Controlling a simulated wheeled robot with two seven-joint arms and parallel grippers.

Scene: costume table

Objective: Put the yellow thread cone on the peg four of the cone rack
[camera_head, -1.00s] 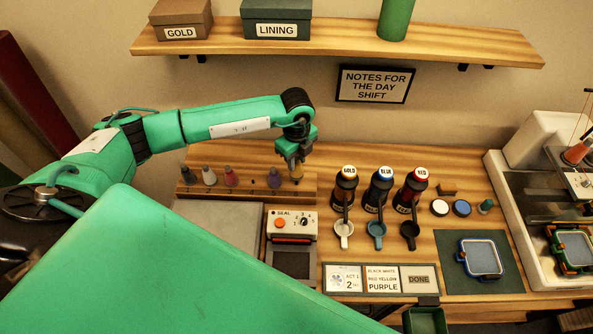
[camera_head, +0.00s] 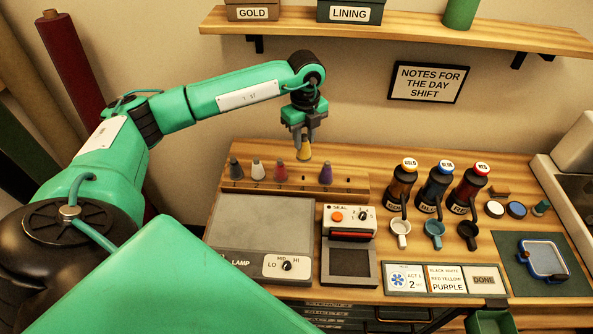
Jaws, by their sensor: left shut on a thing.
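My left gripper (camera_head: 304,137) points down above the cone rack (camera_head: 347,186) and is shut on the yellow thread cone (camera_head: 304,149). The cone is upright, above the bare place between the red cone (camera_head: 281,171) and the purple cone (camera_head: 326,174), the fourth place from the left. It appears raised above the rack board; its exact height is hard to judge. A dark grey cone (camera_head: 236,168) and a white cone (camera_head: 257,169) stand on the rack further left. My right gripper is not in view.
A lamp panel (camera_head: 262,225) and a seal device (camera_head: 348,219) lie in front of the rack. Gold, blue and red bottles (camera_head: 436,190) stand to the right. A wall shelf (camera_head: 400,35) hangs above. The rack's right end is bare.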

